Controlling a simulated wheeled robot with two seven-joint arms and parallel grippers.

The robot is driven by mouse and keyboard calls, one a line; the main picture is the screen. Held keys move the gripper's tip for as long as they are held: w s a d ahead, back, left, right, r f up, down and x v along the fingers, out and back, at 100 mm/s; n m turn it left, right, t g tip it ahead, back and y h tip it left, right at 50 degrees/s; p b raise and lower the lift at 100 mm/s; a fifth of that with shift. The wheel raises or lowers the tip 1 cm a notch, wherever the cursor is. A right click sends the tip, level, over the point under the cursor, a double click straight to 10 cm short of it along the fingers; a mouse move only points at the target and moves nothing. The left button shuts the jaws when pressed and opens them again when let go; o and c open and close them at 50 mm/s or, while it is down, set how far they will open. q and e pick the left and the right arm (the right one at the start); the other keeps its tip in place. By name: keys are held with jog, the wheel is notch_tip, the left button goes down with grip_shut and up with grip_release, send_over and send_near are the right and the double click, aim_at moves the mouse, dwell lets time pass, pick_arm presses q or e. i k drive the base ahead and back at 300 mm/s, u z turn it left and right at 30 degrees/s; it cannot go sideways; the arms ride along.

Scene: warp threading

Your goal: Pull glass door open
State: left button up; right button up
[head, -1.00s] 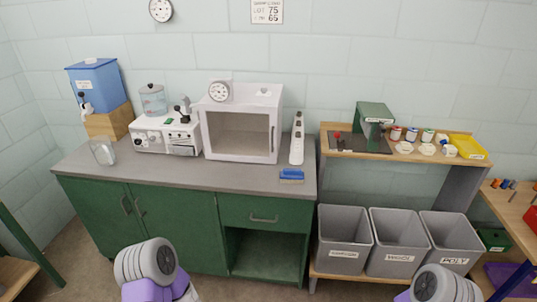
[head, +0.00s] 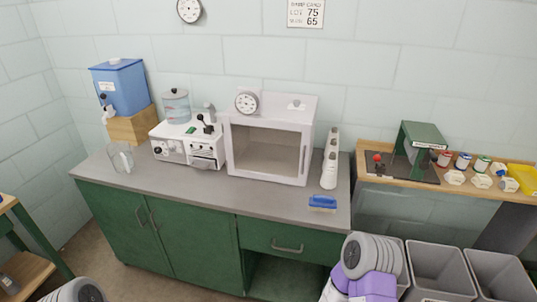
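The white cabinet with the glass door (head: 265,155) stands on the grey counter, against the wall. Its door is shut, with a vertical handle (head: 304,160) on the right side of its front. A round dial sits on its top left. My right arm shows at the bottom right of the head view and my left arm at the bottom left corner. Both are well below and apart from the cabinet. Neither gripper's fingers are in view.
A white device (head: 330,160) stands just right of the cabinet, and a blue brush (head: 322,203) lies in front of it. A white machine (head: 187,145), a glass jug (head: 121,157) and a blue tank (head: 119,86) are to the left. The counter (head: 215,192) is clear before the door.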

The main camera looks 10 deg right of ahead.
aim_at(227, 120)
jog(key=z, duration=0.15)
jog(key=i, duration=0.7)
jog(key=z, duration=0.5)
